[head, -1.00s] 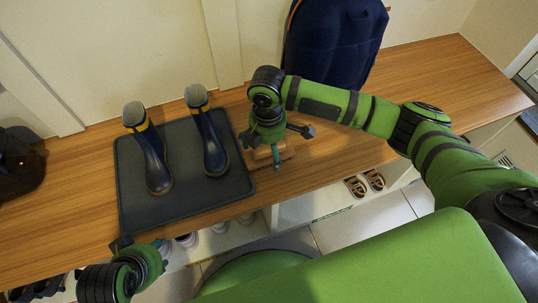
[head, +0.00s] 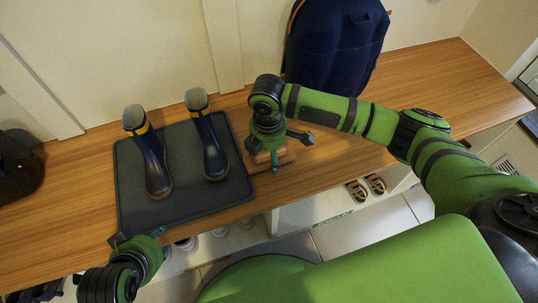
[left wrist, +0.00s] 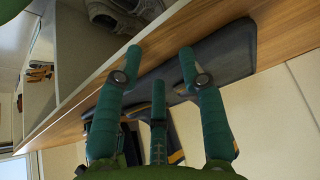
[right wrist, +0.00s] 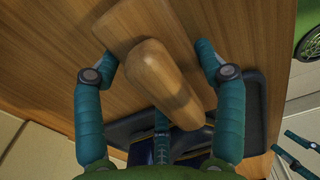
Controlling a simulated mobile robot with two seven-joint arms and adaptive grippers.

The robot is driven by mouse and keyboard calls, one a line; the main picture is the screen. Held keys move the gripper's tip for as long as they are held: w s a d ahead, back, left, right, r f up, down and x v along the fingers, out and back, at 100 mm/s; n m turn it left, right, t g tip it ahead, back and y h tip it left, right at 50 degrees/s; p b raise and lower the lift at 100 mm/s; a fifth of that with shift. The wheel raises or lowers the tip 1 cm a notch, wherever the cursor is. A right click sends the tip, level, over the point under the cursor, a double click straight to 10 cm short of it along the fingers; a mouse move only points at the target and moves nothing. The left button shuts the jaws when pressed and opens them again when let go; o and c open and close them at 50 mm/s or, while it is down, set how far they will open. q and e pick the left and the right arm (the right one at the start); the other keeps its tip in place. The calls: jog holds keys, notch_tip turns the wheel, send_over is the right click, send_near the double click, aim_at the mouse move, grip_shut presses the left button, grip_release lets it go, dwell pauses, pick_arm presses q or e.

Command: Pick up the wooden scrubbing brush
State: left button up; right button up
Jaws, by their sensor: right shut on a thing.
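The wooden scrubbing brush (right wrist: 155,75) is a light brown block with a thick rounded handle, seen close up in the right wrist view. In the head view, part of the brush (head: 287,157) shows on the bench just right of the dark mat, mostly hidden under my right gripper (head: 272,155). My left gripper (head: 135,240) is at the bench's front edge by the mat's near left corner. In the left wrist view its fingers (left wrist: 160,62) are apart and empty.
Two dark blue boots with yellow bands (head: 152,160) stand on the dark mat (head: 180,208). A navy backpack (head: 335,45) stands behind my right arm. A dark bag (head: 18,170) is at far left. Sandals and shoes (head: 365,187) sit in cubbies below. The bench's right end is clear.

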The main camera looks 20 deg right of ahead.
pick_arm(q)
jog(key=shift+s, duration=0.1)
pick_arm(e)
jog(key=shift+r, duration=0.1)
notch_tip(320, 180, up, 3)
jog(key=shift+f+p, duration=0.2)
jog(key=shift+p, duration=0.4)
notch_tip(320, 180, up, 6)
jog(key=shift+f+p, duration=0.1)
jog(key=shift+p, duration=0.95)
pick_arm(q)
jog(key=s+a+f+g, duration=0.1)
jog(key=s+f+g, duration=0.2)
jog(key=f, duration=0.5)
jog(key=shift+s+f+y, duration=0.2)
jog(key=shift+f+y, duration=0.1)
jog(key=shift+f, duration=0.1)
pick_arm(e)
jog(key=shift+r, duration=0.7)
pick_arm(q)
jog(key=shift+a, duration=0.1)
pick_arm(e)
jog(key=o, duration=0.3)
